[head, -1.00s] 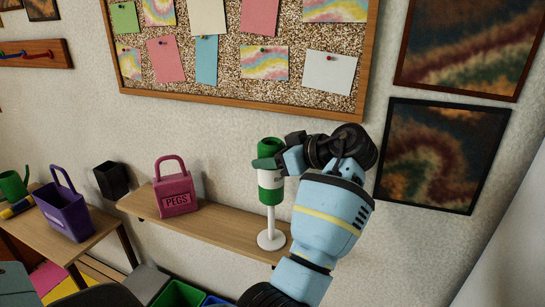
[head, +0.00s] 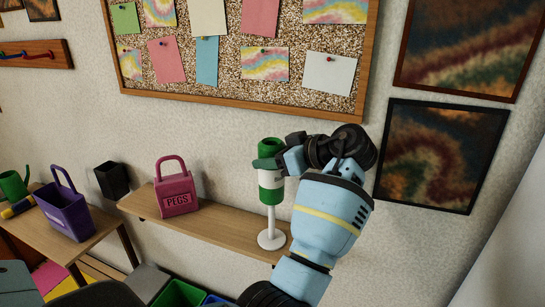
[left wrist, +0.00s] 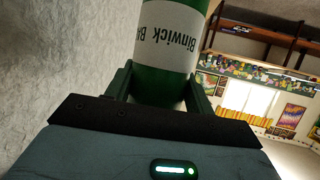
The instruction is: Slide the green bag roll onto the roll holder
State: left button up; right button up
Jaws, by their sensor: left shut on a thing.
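The green bag roll (head: 271,195) with a white label stands upright in the head view. The white roll holder (head: 271,240) has a round base on the wooden shelf, and its post shows below the roll, in line with it. The post's top is out of sight, and the roll appears to be around its upper part. My left gripper (head: 267,163) is shut on the roll near its upper part. In the left wrist view the roll (left wrist: 168,85) sits between both fingers (left wrist: 160,90), its lettering upside down. My right gripper is not in view.
A pink PEGS basket (head: 177,194) stands left of the holder on the wooden shelf (head: 225,226). A black cup (head: 111,180) and a purple basket (head: 67,217) are farther left. A corkboard (head: 240,98) hangs on the wall above. The shelf between basket and holder is clear.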

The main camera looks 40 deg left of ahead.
aim_at(281, 178)
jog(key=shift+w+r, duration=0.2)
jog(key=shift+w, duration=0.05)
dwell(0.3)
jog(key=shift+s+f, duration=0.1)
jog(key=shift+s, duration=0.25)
pick_arm(q)
jog(key=shift+f, duration=0.25)
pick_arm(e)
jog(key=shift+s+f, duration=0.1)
pick_arm(q)
jog(key=shift+f, duration=0.7)
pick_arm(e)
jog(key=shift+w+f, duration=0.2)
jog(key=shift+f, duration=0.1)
pick_arm(q)
jog(key=shift+f+b, duration=0.4)
jog(key=shift+f, duration=0.05)
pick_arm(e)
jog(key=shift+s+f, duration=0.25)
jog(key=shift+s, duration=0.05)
pick_arm(q)
jog(key=shift+f, duration=0.35)
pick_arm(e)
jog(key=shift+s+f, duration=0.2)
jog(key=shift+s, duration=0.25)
pick_arm(q)
jog(key=shift+f, duration=0.1)
